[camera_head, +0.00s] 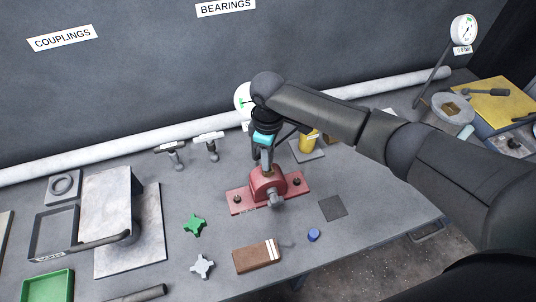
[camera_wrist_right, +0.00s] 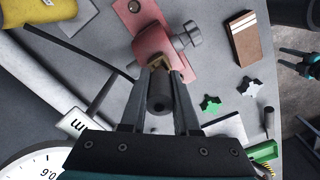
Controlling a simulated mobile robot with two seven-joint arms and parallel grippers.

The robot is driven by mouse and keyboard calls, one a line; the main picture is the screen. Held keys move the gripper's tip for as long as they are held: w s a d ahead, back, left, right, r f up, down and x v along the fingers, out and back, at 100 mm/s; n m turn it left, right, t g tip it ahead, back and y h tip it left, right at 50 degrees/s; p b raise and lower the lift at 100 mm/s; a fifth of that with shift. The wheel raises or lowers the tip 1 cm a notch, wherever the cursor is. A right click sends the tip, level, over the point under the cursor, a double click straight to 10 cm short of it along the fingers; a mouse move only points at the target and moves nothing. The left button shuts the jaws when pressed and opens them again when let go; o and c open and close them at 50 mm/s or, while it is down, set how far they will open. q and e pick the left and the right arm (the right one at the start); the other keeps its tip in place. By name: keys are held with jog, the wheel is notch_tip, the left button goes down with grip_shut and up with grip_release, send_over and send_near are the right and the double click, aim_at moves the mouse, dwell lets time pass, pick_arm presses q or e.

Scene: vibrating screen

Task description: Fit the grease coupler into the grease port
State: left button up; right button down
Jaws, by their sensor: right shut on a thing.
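My right gripper (camera_head: 266,158) points down over the red bearing housing (camera_head: 285,188) in the head view. In the right wrist view its two fingers (camera_wrist_right: 160,98) are shut on the grease coupler (camera_wrist_right: 159,104), a dark round cylinder. The coupler's far end lines up with a brass-coloured piece (camera_wrist_right: 158,63), apparently the grease port, on the red housing (camera_wrist_right: 150,35). The two look touching or nearly so; I cannot tell whether the coupler is seated. A teal and black gripper (camera_wrist_right: 297,60), apparently my left, is at the right edge of the wrist view; its jaw opening is unclear.
A yellow container (camera_head: 309,141) stands behind the housing, and a black hose (camera_wrist_right: 85,52) runs near the coupler. Green (camera_head: 194,225) and grey (camera_head: 202,266) star knobs, a brown block (camera_head: 257,257) and a blue cap (camera_head: 314,235) lie in front. A dial gauge (camera_wrist_right: 32,165) is close to the gripper.

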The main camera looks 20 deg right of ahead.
jog(key=shift+p, duration=0.6)
dwell(0.8)
jog(key=shift+p, duration=0.6)
dwell(0.5)
jog(key=shift+f+b, duration=0.75)
jog(key=shift+f, duration=0.4)
jog(key=c, duration=0.6)
grip_release()
notch_tip(320, 180, up, 15)
jog(key=shift+r, duration=0.2)
